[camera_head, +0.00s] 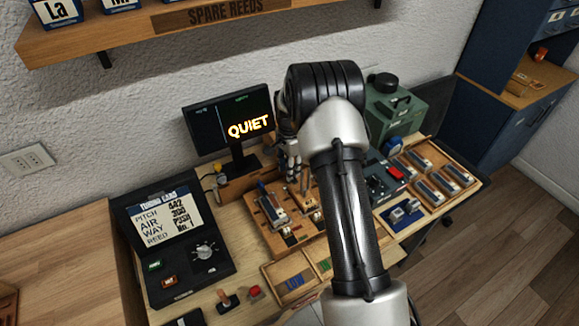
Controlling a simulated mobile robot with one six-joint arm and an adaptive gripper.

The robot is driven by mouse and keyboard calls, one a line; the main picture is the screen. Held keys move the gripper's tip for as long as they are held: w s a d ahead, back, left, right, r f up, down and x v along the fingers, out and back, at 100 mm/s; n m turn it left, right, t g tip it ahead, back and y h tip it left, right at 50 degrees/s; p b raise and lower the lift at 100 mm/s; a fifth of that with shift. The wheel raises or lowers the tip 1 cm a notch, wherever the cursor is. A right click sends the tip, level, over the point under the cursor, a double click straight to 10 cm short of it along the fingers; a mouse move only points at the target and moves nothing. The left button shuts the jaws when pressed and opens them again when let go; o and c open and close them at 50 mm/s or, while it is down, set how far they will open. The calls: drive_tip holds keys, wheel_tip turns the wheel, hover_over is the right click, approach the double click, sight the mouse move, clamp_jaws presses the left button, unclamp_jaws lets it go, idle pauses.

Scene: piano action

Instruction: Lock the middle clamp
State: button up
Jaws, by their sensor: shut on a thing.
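A wooden board (262,232) on the workbench carries reed-like metal parts and small clamps. A metal piece with a blue tip (268,205) stands on its left part. My gripper (300,186) points down over the board, just right of that piece. It is shut on a small upright part, which seems to be the middle clamp. The fingertips are small here, and my arm covers the right of the board, so I cannot tell whether the clamp is locked.
A monitor reading QUIET (229,118) stands behind the board. A tuning card case with a dial (177,245) is at left. A green box (397,108) and a wooden tray of metal parts (432,172) are at right. A shelf (160,28) hangs above.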

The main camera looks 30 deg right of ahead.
drive_tip(key=shift+m, duration=0.5)
drive_tip(key=o, duration=1.1)
drive_tip(key=shift+c, duration=0.2)
wheel_tip(320, 180, up, 12)
idle(0.3)
